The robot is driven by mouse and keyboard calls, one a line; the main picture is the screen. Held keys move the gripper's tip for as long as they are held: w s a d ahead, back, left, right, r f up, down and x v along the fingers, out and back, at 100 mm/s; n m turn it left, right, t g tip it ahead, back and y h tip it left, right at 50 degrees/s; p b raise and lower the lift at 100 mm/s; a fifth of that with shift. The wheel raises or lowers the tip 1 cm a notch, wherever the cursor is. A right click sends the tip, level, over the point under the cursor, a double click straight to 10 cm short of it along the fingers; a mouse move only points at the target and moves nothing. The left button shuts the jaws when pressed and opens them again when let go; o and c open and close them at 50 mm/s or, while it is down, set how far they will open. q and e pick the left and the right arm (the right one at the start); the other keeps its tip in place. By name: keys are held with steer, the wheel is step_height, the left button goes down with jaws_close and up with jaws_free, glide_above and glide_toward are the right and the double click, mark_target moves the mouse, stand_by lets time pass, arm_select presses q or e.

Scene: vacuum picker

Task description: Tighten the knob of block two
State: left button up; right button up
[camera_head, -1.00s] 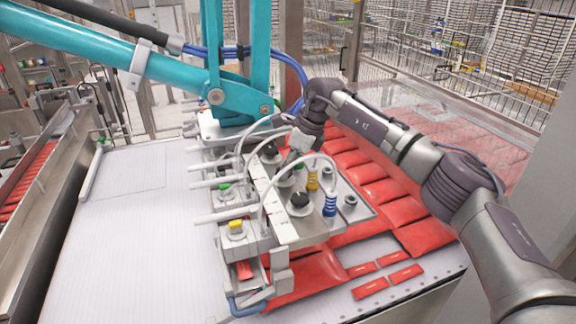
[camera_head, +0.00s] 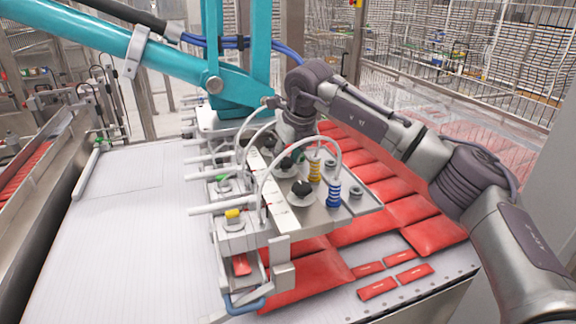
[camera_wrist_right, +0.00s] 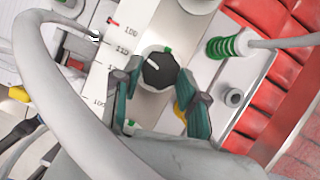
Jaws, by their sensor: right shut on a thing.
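In the right wrist view a black knob (camera_wrist_right: 160,70) with a white line sits on a pale metal block beside a ruler (camera_wrist_right: 112,60). The two teal fingers of my right gripper (camera_wrist_right: 160,85) stand on either side of the knob and are shut on it. In the head view my right gripper (camera_head: 298,150) points down into the row of blocks on the metal plate, and its fingertips are mostly hidden. Another black knob (camera_head: 300,190) stands nearer the front of the plate. My left gripper is not in view.
White hoses (camera_head: 268,165) arch over the blocks. A yellow spring cup (camera_head: 314,170) and a blue one (camera_head: 333,195) stand close to the gripper; a green spring (camera_wrist_right: 228,46) is beside the knob. Red packets (camera_head: 435,235) lie right. A teal arm (camera_head: 240,85) rises behind.

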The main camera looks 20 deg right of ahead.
steer(key=m+b, duration=0.1)
steer(key=m+h+b, duration=0.1)
steer(key=m, duration=0.1)
steer(key=m+h+b, duration=0.1)
steer(key=shift+a+f+m, duration=0.1)
steer(key=shift+a+m, duration=0.15)
steer(key=shift+m, duration=0.05)
steer(key=m+h+b, duration=0.1)
steer(key=m, duration=0.1)
steer(key=shift+a+m, duration=0.1)
steer(key=shift+m, duration=0.3)
steer(key=shift+w+a+m+h, duration=0.1)
steer(key=shift+m+h, duration=0.2)
steer(key=shift+m, duration=0.6)
steer(key=m, duration=0.1)
steer(key=m+g, duration=0.1)
steer(key=shift+w+a+r+m+h, duration=0.1)
steer(key=shift+r+m+h, duration=0.1)
steer(key=shift+m+h, duration=0.15)
steer(key=shift+w+m+g+h, duration=0.1)
steer(key=shift+m+g+h, duration=0.45)
steer(key=shift+m, duration=1.1)
steer(key=shift+p, duration=0.3)
steer(key=o, duration=1.1)
steer(key=shift+f, duration=0.1)
steer(key=shift+o, duration=0.2)
